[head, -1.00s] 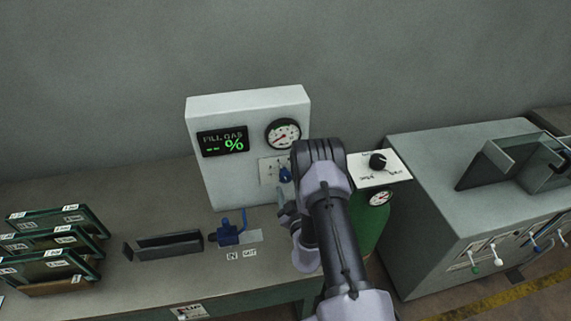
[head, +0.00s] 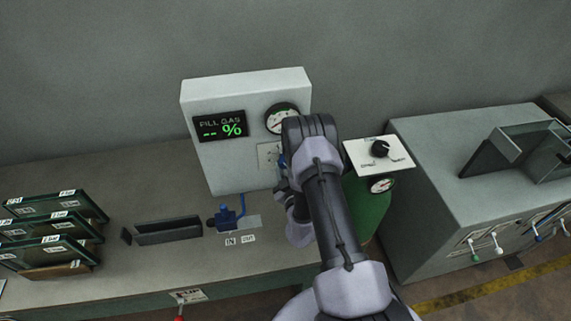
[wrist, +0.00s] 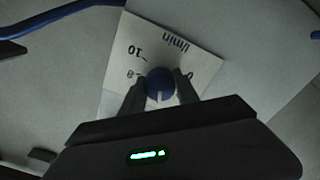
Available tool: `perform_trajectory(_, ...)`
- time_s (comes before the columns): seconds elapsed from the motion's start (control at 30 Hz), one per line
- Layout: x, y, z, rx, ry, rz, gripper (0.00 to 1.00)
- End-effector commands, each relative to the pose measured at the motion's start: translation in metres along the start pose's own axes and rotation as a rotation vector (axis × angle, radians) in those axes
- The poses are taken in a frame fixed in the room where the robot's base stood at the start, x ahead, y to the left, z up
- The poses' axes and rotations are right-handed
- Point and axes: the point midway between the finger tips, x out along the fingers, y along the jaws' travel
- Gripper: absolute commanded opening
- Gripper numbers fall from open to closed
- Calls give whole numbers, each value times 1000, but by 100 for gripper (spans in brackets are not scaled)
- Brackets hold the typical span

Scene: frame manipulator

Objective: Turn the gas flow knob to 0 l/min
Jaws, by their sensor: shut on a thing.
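The gas flow knob (wrist: 160,80) is blue and round with a pale pointer mark. It sits on a white dial plate (wrist: 178,48) that reads l/min, with an upside-down 10 and other numbers partly covered. My gripper (wrist: 160,88) is shut on the knob, one dark finger on each side. In the head view the dial plate (head: 266,155) shows on the front of the white fill gas panel (head: 222,172). There my arm hides most of the knob and the gripper tips. Which number the pointer meets cannot be told.
A round gauge (head: 281,118) and a green FILL GAS display (head: 220,127) are on the panel above. A blue valve (head: 229,217) stands below it. To the right is a green cylinder (head: 368,208) with a black knob (head: 380,149) on a white plate.

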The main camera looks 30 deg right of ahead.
Motion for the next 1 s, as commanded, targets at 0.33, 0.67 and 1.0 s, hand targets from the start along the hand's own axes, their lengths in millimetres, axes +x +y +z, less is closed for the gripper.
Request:
perform_trajectory(0.33, 0, 0, 0, -116, 1, 0, 0)
perform_trajectory(0.67, 0, 0, 1, -408, 1, 1, 0)
perform_trajectory(1.0, 0, 0, 0, -731, 1, 2, 0)
